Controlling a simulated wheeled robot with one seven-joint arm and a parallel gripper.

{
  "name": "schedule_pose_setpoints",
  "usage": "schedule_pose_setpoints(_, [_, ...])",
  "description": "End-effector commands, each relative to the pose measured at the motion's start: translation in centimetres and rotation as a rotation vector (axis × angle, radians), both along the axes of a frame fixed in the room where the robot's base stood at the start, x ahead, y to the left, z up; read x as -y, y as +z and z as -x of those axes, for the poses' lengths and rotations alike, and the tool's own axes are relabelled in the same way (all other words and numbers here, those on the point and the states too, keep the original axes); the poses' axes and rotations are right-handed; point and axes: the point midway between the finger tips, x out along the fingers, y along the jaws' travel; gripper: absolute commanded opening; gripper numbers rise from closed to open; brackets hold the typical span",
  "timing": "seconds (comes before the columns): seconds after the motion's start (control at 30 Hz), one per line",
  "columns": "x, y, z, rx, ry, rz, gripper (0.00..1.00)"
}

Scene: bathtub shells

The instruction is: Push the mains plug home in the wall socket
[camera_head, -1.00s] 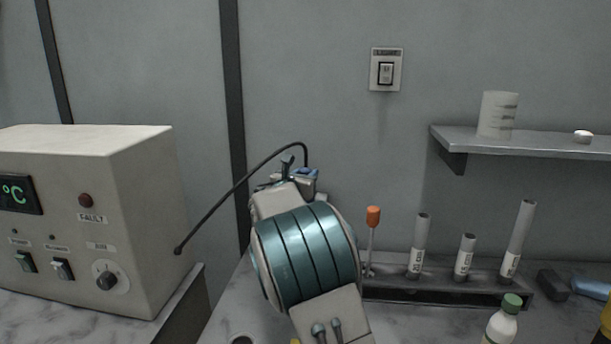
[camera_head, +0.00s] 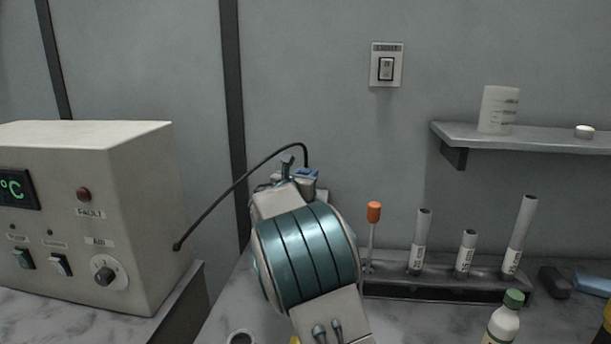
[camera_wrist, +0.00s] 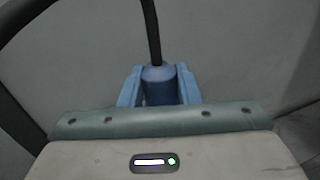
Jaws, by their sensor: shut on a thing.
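My gripper (camera_wrist: 160,92) is shut on the mains plug (camera_wrist: 159,74), a blue body with a black cable (camera_wrist: 152,30) rising from its back in the wrist view. In the head view my arm (camera_head: 307,250) reaches toward the grey wall and hides most of the gripper (camera_head: 305,175). The cable (camera_head: 240,183) arches from the side of the white instrument box to the gripper. The wall socket and the plug's pins are hidden, so I cannot tell how far the plug is in.
The white instrument box (camera_head: 140,190) stands left. A wall switch (camera_head: 386,66) is above right. A rack (camera_head: 440,287) with several tubes stands right of my arm, beside an orange-tipped tool (camera_head: 373,213). A shelf (camera_head: 530,139) and a green-capped bottle (camera_head: 502,322) are farther right.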

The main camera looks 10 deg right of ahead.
Motion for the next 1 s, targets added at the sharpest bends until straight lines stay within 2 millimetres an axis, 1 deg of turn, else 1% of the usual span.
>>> schedule_pose_setpoints(0.63, [0.0,-1.8,0.0,-0.002,0.0,0.0,0.06])
schedule_pose_setpoints(0.67, [0.0,-1.8,0.0,-0.002,0.0,0.0,0.32])
schedule_pose_setpoints(0.7, [0.0,-1.7,0.0,-0.002,0.0,0.0,0.43])
schedule_pose_setpoints(0.73, [0.0,-1.7,0.0,-0.002,0.0,0.0,0.52])
schedule_pose_setpoints(0.77, [0.0,-1.7,0.0,-0.002,0.0,0.0,0.55])
schedule_pose_setpoints(1.0, [0.0,-1.6,0.0,-0.001,0.0,0.0,0.55])
